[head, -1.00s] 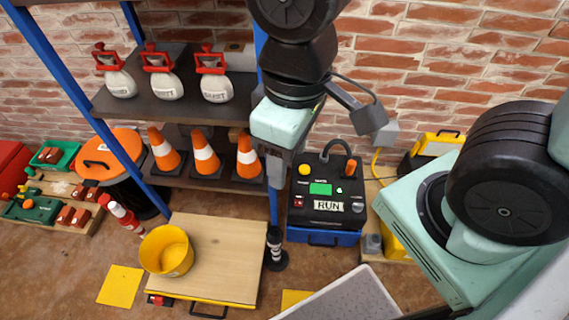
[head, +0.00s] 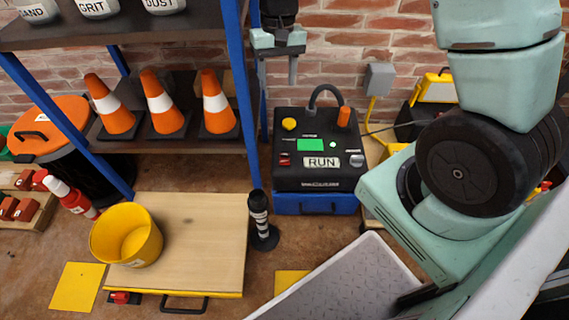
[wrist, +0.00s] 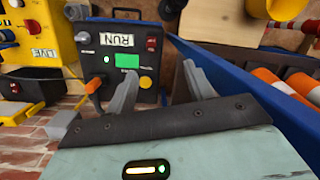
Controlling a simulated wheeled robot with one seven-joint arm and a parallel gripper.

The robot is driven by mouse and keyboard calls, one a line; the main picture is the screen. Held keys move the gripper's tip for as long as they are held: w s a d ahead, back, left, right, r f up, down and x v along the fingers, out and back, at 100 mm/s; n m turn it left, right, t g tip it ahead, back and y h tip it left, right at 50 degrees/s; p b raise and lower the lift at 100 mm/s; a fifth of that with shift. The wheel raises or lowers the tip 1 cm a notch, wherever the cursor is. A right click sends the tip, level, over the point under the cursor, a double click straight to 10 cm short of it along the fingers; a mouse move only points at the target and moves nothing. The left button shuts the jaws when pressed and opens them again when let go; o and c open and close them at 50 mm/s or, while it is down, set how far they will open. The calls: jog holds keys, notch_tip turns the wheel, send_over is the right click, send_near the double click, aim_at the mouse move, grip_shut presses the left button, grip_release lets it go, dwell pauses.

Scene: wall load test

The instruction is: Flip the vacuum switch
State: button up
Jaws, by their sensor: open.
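The black control box (head: 290,178) stands on a blue base below the brick wall. Its face has a green screen (head: 310,145), a RUN plate (head: 321,162), a yellow knob (head: 289,124), a red switch (head: 285,159) and an orange-tipped part (head: 344,116). I cannot read which control is the vacuum switch. My gripper (head: 278,70) is open and empty, fingers downward, above and left of the box in the head view. In the wrist view the box appears upside down, beyond the open fingers (wrist: 162,86), with its red switch (wrist: 151,44) at upper right. No contact shows.
A blue-posted shelf (head: 238,110) with traffic cones (head: 162,105) stands close left of the box. A grey wall box (head: 379,78) is to the right. A wooden-topped platform (head: 205,235) holds a yellow bucket (head: 126,234); a black-and-white post (head: 261,220) stands beside it.

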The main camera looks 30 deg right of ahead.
aim_at(284, 158)
jog(key=w+d+f+m+g+y+b, duration=0.1)
jog(key=w+d+f+m, duration=0.15)
jog(key=f, duration=0.55)
jog(key=w+d+f+m+g+b, duration=0.1)
jog(key=w+d+f+b, duration=0.1)
jog(key=w+d+f, duration=0.35)
jog(key=b+x, duration=0.1)
jog(key=x, duration=0.5)
jog(key=s+a+b+x, duration=0.1)
jog(key=b+x, duration=0.1)
jog(key=x, duration=0.5)
jog(key=a+r+b+x, duration=0.1)
jog(key=x, duration=0.5)
jog(key=shift+s+f+b, duration=0.35)
jog(key=shift+s+f, duration=0.1)
